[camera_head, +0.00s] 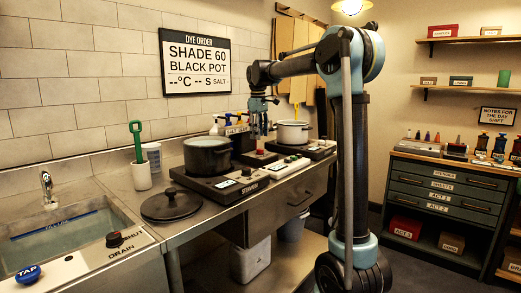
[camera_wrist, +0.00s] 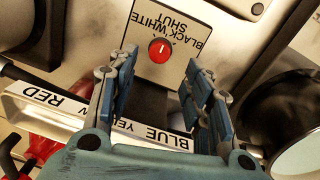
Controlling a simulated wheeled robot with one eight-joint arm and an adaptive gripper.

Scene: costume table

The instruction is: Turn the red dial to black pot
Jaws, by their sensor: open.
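The red dial (camera_wrist: 159,50) sits on a pale plate (camera_wrist: 150,75) marked BLACK, WHITE and SHUT, upside down in the wrist view. A small pale mark shows on the dial; I cannot tell surely which label it points at. My gripper (camera_wrist: 160,64) is open and empty, its two blue-padded fingers apart on either side of the dial's line, with the dial just beyond the tips. In the head view my gripper (camera_head: 261,128) hangs above the small red dial (camera_head: 260,152) between the hobs. The black pot (camera_head: 207,158) stands on the left hob, left of my gripper.
The white pot (camera_head: 293,133) stands on the right hob. A rack labelled BLUE, YELLOW, RED (camera_wrist: 150,134) lies close under my fingers in the wrist view. Pump bottles (camera_head: 215,125) stand behind the black pot. A black lid (camera_head: 171,205) lies on the counter.

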